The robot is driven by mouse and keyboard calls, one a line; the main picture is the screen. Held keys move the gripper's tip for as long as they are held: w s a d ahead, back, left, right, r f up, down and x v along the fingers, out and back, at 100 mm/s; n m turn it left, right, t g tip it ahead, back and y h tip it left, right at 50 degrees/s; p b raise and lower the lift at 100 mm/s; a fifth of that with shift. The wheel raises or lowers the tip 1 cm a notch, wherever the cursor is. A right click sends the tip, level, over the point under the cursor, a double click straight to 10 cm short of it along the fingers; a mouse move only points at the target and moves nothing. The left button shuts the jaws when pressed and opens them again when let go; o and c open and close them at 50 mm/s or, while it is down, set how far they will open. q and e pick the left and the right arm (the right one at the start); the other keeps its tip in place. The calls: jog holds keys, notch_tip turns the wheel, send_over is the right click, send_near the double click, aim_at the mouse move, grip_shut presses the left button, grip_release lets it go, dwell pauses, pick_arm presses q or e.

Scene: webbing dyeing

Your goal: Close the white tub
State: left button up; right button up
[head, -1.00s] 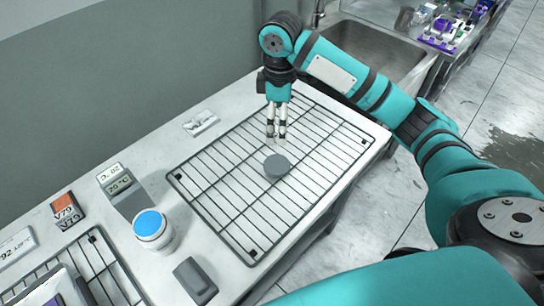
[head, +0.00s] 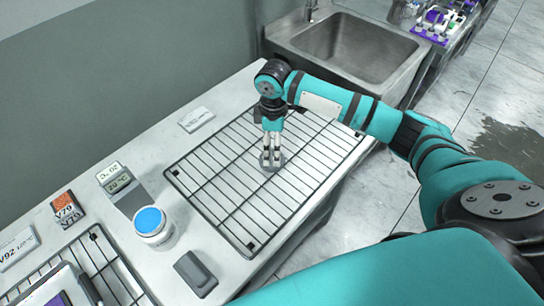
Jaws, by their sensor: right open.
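The white tub (head: 155,236) stands upright on the white table at the left. Its round top shows a blue surface (head: 150,220), and no lid sits on it. A round grey lid (head: 272,166) lies on the wire rack in the middle. My right gripper (head: 271,160) points down over the lid, with its fingertips at or just above it. Its fingers are open and partly cover the lid. Whether they touch it I cannot tell. My left gripper is not in view.
The wire rack (head: 222,201) covers the middle of the table. A second rack (head: 106,264) lies at lower left. A sink (head: 352,48) is behind.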

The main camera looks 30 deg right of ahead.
aim_at(272, 160)
jog(key=shift+f, duration=0.6)
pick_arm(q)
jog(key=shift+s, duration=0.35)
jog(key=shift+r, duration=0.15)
pick_arm(e)
jog(key=shift+f, duration=0.1)
jog(key=shift+f+p, duration=0.4)
notch_tip(272, 160, down, 4)
jog(key=shift+s+d+f+p, duration=0.1)
jog(key=shift+d+f+p, duration=0.05)
jog(key=shift+p, duration=0.4)
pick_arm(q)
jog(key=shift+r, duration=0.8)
pick_arm(e)
jog(key=c, duration=1)
